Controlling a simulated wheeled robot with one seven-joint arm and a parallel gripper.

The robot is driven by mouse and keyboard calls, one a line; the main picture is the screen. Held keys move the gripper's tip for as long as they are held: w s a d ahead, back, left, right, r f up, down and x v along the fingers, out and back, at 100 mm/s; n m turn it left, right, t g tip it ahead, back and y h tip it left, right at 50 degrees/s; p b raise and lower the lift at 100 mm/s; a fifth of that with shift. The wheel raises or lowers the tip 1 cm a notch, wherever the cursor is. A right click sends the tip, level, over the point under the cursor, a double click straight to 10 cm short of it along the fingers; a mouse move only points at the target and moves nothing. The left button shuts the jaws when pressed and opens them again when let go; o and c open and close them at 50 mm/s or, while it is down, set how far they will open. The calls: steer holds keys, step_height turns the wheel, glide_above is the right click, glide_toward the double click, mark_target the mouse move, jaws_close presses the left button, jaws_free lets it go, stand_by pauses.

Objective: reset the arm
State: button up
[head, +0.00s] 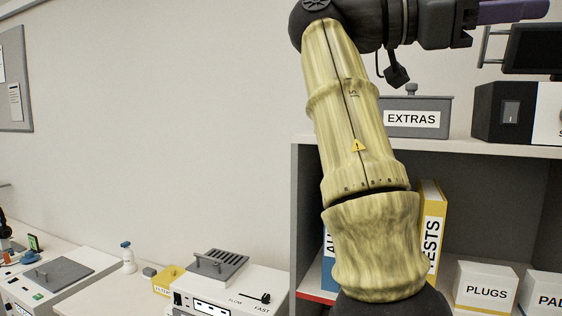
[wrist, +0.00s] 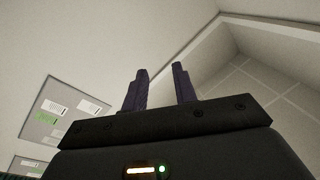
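My arm rises upright in the head view, its yellowish links in front of the shelf unit, and bends to the right at the top. My gripper (wrist: 160,88) shows in the wrist view with two dark purple fingers apart and nothing between them. In the head view a purple finger part reaches the upper right edge, and the fingertips are not clearly seen there.
A shelf unit (head: 430,146) behind my arm holds a grey EXTRAS box (head: 417,119), binders (head: 433,215) and a white PLUGS box (head: 486,288). A bench at lower left carries a white FAST/SLOW device (head: 225,284) and a yellow bin (head: 168,280). The wall at centre left is bare.

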steer(key=w+d+f+n+t+y, duration=0.1)
steer(key=w+d+f+n+t, duration=0.25)
steer(key=w+f+n, duration=0.35)
steer(key=w+d+f+n+t, duration=0.3)
steer(key=w+n+t, duration=0.15)
steer(key=w, duration=0.45)
steer(key=w+f+n+t+y, duration=0.1)
steer(key=w+f+n+y, duration=0.3)
steer(key=f, duration=0.6)
steer(key=w+f+n+t+y, duration=0.2)
steer(key=w+f+n+y, duration=0.15)
steer(key=f+n, duration=0.45)
steer(key=s+a+f+n+g+y, duration=0.1)
steer(key=s+a+f+y, duration=0.15)
steer(key=f, duration=0.65)
steer(key=s+a+f+n+y, duration=0.1)
steer(key=a+f+y, duration=0.15)
steer(key=f, duration=0.65)
steer(key=s+a+f+n+g+y, duration=0.1)
steer(key=s+a+f+y, duration=0.15)
steer(key=f, duration=0.65)
steer(key=s+a+f+g+y, duration=0.1)
steer(key=s+a+f, duration=0.3)
steer(key=s+f, duration=0.3)
steer(key=s+a+f+g+y, duration=0.1)
steer(key=s+a+f, duration=0.3)
steer(key=s+f, duration=0.4)
steer(key=shift+s+f+y+b, duration=0.15)
steer(key=shift+y+b, duration=0.2)
steer(key=shift+y, duration=0.05)
